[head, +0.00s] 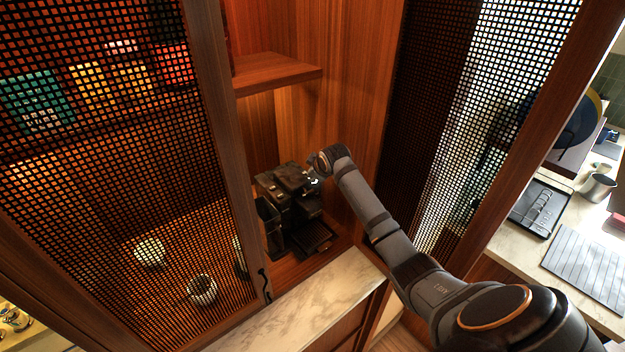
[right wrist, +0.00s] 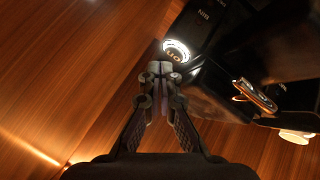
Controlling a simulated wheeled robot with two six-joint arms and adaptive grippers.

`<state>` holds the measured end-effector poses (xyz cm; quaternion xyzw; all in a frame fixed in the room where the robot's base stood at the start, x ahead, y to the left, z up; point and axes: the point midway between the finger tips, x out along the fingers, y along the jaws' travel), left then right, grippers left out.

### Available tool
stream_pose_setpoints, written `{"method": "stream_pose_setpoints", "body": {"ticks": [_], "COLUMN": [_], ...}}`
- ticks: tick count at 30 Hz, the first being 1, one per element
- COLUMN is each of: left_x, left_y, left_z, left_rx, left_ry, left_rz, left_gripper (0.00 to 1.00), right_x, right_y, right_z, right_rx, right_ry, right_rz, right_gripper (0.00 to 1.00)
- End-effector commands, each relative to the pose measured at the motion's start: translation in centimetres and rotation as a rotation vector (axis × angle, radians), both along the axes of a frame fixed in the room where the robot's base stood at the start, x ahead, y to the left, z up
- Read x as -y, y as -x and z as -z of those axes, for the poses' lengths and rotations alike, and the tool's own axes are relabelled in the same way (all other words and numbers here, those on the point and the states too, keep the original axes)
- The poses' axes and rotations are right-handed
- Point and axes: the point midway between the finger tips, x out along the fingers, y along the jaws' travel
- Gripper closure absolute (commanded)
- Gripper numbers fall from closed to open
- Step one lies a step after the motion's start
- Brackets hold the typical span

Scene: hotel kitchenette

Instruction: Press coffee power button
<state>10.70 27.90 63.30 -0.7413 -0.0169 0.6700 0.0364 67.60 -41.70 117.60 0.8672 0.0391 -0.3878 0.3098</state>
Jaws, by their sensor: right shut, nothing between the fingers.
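The black coffee machine (head: 290,205) stands in the wooden cabinet niche in the head view, on the cabinet floor behind the marble ledge. In the right wrist view, a round button with a bright lit ring (right wrist: 176,51) shows on the dark machine body (right wrist: 225,55). My right gripper (right wrist: 160,67) is shut and empty, its fingertips just below the lit button in the picture. I cannot tell if they touch it. In the head view my right arm reaches in from the lower right to the machine's upper right side; its fingers are mostly hidden there. My left gripper is out of view.
A mesh cabinet door (head: 110,190) stands at the left, with cups behind it. Another mesh panel (head: 450,120) is at the right. A wooden shelf (head: 275,72) is above the machine. The marble ledge (head: 325,300) in front is clear.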

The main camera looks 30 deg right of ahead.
Motion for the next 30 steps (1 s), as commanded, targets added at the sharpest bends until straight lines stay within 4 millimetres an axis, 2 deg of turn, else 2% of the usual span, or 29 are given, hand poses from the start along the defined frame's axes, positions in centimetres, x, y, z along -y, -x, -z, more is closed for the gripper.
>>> {"method": "stream_pose_setpoints", "body": {"ticks": [30], "left_x": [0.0], "left_y": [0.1], "left_z": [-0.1], "left_rx": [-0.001], "left_ry": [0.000], "left_rz": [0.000], "left_gripper": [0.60], "right_x": [0.0], "right_y": [0.0], "right_z": [1.1], "right_rx": [-0.001], "right_ry": [0.000], "right_rz": [0.000], "right_gripper": [1.00]}}
